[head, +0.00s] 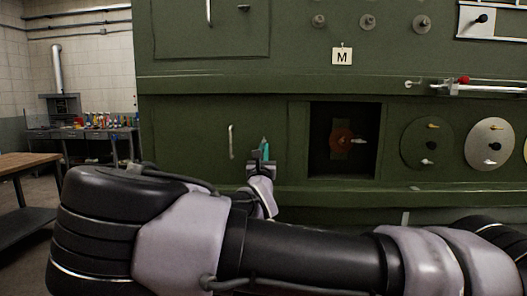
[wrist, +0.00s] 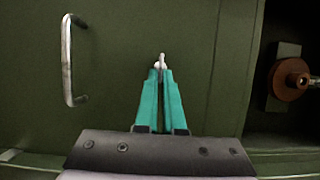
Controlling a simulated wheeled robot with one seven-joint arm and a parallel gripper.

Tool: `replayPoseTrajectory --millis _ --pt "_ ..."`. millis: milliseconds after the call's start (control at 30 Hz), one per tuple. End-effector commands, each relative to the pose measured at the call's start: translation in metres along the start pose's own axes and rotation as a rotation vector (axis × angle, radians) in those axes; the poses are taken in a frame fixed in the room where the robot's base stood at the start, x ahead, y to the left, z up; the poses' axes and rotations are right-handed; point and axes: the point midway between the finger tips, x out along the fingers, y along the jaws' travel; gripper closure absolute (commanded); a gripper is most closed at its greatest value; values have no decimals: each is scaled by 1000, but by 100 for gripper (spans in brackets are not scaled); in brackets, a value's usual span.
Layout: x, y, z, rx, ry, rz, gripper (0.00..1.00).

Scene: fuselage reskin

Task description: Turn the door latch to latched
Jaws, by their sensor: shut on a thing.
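The door latch (wrist: 162,59) is a small pale lever on the green door (wrist: 190,28), near its right edge. It stands about upright in the wrist view, and its lower part is hidden between the fingertips. My gripper (wrist: 158,70) has teal fingers that meet at the tips on the latch. In the head view my gripper (head: 265,147) is in front of the door's right part, and the latch cannot be made out there. A silver bar handle (wrist: 68,60) is on the door to the left of my gripper, apart from it.
Right of the door is a dark open recess (head: 318,150) with a red-brown round part (head: 342,139) inside. Several round plates (head: 427,143) are farther right. A green ledge (head: 300,187) runs below the door. A wooden table (head: 28,160) stands at left.

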Motion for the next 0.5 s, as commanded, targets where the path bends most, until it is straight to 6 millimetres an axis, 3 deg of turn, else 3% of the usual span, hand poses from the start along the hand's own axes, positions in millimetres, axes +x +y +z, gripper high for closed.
replayPoseTrajectory --millis 500 --pt "1 6 1 283 3 -117 100"
